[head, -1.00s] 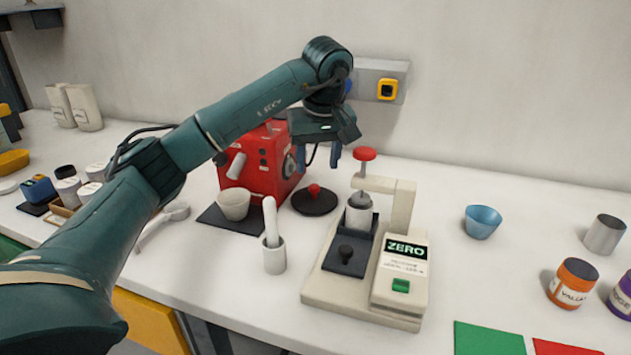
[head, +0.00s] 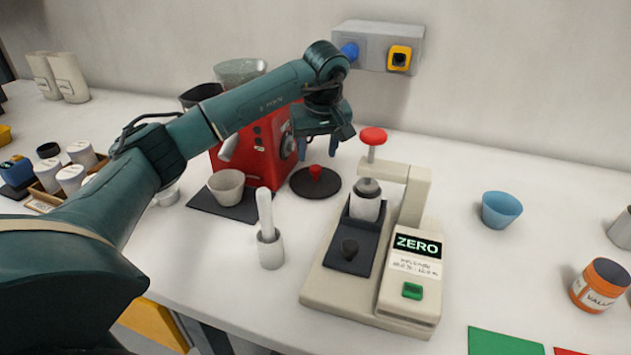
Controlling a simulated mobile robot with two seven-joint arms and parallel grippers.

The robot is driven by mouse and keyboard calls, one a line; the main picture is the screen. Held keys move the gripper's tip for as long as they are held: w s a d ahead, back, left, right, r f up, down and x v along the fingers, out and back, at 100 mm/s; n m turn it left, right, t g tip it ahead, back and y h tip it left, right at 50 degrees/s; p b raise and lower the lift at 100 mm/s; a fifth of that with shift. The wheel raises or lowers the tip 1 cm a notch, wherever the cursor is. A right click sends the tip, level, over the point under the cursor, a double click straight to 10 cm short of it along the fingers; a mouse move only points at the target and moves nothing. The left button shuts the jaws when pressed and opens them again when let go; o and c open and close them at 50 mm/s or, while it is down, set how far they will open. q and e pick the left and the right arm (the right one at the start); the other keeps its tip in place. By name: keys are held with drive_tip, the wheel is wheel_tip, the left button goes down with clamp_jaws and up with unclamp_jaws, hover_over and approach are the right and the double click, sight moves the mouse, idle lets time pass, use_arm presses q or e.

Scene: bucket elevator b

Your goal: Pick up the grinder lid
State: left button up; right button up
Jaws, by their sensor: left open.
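The grinder lid, a dark round disc (head: 305,187) with a red knob, lies flat on the white counter, just right of the red grinder (head: 262,152). My left gripper (head: 318,147) is open, with its two blue fingers pointing down. It hangs above the lid's red knob, apart from it, with nothing between the fingers. My arm covers part of the grinder. My right gripper is not in view.
A beige press with a ZERO display (head: 417,245) and red-knobbed lever stands right of the lid. A white mortar with pestle (head: 270,248) and a cream cup (head: 227,187) stand in front. A blue cup (head: 501,210) is farther right, with clear counter around it.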

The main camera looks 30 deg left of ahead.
sight(315, 167)
use_arm(q)
drive_tip(key=x, duration=0.5)
drive_tip(key=shift+f, duration=0.2)
clamp_jaws()
idle(0.3)
